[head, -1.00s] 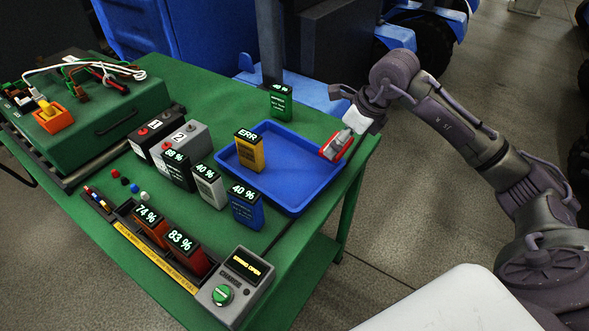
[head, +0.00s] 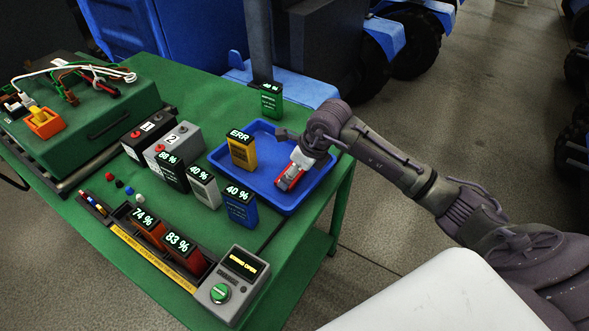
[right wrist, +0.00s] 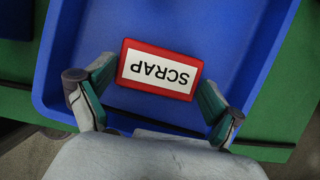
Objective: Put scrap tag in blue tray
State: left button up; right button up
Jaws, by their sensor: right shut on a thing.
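The scrap tag is a red block with a white SCRAP label (right wrist: 160,69), and it also shows in the head view (head: 288,178). My right gripper (head: 296,166) is shut on it, with a finger at each short end in the right wrist view (right wrist: 158,92). The blue tray (head: 262,198) lies on the green table, and its floor fills much of the right wrist view (right wrist: 225,45). The tag is over the tray's right part; I cannot tell whether it touches the floor. My left gripper is not in view.
A yellow ERR battery (head: 243,150) stands in the tray's left part. A blue battery (head: 240,207), a white one (head: 204,187) and a dark one (head: 172,172) stand along its left side. A green battery (head: 271,101) stands behind it. The tray's right part is otherwise clear.

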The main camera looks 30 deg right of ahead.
jog(key=shift+f, duration=0.15)
jog(key=o, duration=0.8)
jog(key=shift+r, duration=0.2)
jog(key=v, duration=1.2)
jog(key=shift+b, duration=0.35)
